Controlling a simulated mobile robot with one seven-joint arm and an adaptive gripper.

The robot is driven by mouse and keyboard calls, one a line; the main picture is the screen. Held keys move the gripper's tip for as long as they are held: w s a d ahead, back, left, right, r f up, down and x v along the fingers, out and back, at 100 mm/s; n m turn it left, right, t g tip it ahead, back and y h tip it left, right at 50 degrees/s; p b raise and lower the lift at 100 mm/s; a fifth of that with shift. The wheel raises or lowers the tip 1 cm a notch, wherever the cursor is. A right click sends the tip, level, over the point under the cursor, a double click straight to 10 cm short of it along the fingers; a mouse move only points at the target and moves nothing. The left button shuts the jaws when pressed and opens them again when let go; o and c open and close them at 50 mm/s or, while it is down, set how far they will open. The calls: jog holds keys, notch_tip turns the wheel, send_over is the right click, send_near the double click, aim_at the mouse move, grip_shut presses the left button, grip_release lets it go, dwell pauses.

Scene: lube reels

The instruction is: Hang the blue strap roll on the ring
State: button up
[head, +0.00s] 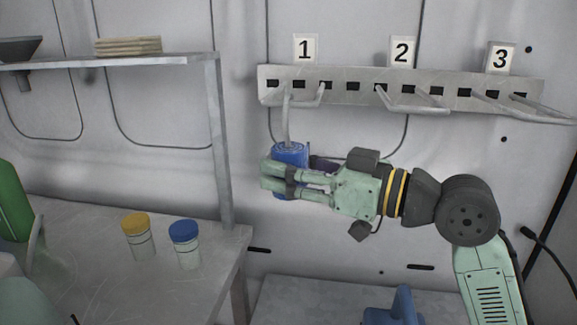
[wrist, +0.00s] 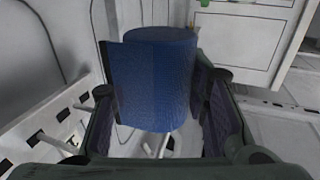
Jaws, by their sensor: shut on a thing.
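The blue strap roll (head: 290,152) is held upright between the fingers of my gripper (head: 276,179), just below the rail. It fills the middle of the wrist view (wrist: 152,80), with my fingers on both sides. Two more rings, under label 2 (head: 415,106) and label 3 (head: 540,116), look empty.
The rail (head: 345,85) is fixed to the wall. At left, a shelf (head: 150,60) stands above a workbench (head: 215,255) with a yellow-lidded jar (head: 138,238) and a blue-lidded jar (head: 185,245). A blue object (head: 395,312) lies on a lower surface. The wall below the rail is mostly clear.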

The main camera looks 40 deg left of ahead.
jog(key=o, duration=1.4)
jog(key=shift+v, duration=4)
